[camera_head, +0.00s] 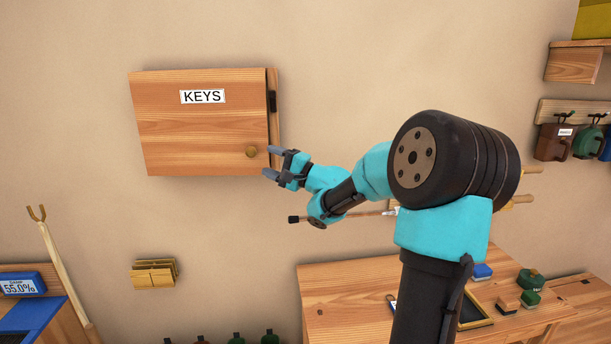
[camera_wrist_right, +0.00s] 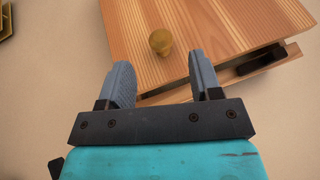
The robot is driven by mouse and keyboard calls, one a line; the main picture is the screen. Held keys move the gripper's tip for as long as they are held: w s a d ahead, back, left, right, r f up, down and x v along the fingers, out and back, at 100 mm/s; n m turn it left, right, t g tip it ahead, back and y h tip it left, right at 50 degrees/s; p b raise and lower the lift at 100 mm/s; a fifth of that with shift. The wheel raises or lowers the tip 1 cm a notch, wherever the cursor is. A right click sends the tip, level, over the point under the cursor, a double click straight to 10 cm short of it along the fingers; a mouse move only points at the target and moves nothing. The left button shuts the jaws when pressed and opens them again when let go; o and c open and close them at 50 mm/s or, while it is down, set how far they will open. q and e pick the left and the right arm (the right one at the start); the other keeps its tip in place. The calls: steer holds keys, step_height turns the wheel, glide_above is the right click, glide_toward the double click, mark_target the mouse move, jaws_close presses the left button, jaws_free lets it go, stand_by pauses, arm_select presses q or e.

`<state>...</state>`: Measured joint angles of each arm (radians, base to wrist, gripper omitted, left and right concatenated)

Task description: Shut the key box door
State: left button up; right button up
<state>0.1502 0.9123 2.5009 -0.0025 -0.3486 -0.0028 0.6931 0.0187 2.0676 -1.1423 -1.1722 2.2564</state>
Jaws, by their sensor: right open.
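The wooden key box door (camera_head: 200,125) bears a white KEYS label (camera_head: 202,96) and hangs on the wall at the upper left. Its right edge stands slightly off the box body (camera_head: 275,125), with a narrow dark gap and a black fitting between them. A round brass knob (camera_head: 251,151) sits near the door's lower right corner; it also shows in the right wrist view (camera_wrist_right: 161,42). My right gripper (camera_head: 270,161) is open and empty, its fingertips close to the door's lower right edge, just right of the knob. Contact cannot be told. My left gripper is not in view.
A wooden workbench (camera_head: 345,295) with small items stands below and to the right. A wooden letter holder (camera_head: 153,274) is on the wall below the box. Mugs hang from a rack (camera_head: 572,112) at the far right. The wall around the box is bare.

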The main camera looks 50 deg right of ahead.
steer(key=v, duration=1)
steer(key=shift+s+d, duration=0.1)
steer(key=shift+c, duration=0.2)
steer(key=shift+r, duration=0.15)
steer(key=c, duration=0.3)
steer(key=shift+w+r, duration=0.25)
steer(key=shift+w, duration=0.1)
steer(key=shift+c, duration=0.7)
steer(key=w+r+t+h, duration=0.1)
steer(key=w+r+n+t+h, duration=0.1)
steer(key=h, duration=0.1)
steer(key=w+r+n+t+h, duration=0.1)
steer(key=r+t+h, duration=0.1)
steer(key=shift+w+d, duration=0.1)
steer(key=shift+d, duration=0.2)
jaws_close()
steer(key=w+a+f+n+g+h, duration=0.2)
steer(key=w+a+f+g+h, duration=0.1)
steer(key=a+g+h, duration=0.3)
steer(key=w+a+f+n+g+h, duration=0.1)
steer(key=w+a+f+g+h, duration=0.2)
steer(key=a+g+h, duration=0.4)
steer(key=a+h, duration=0.1)
steer(key=a, duration=0.3)
steer(key=shift+w+f+n, duration=0.25)
steer(key=shift+f+n, duration=0.05)
steer(key=shift+n, duration=0.1)
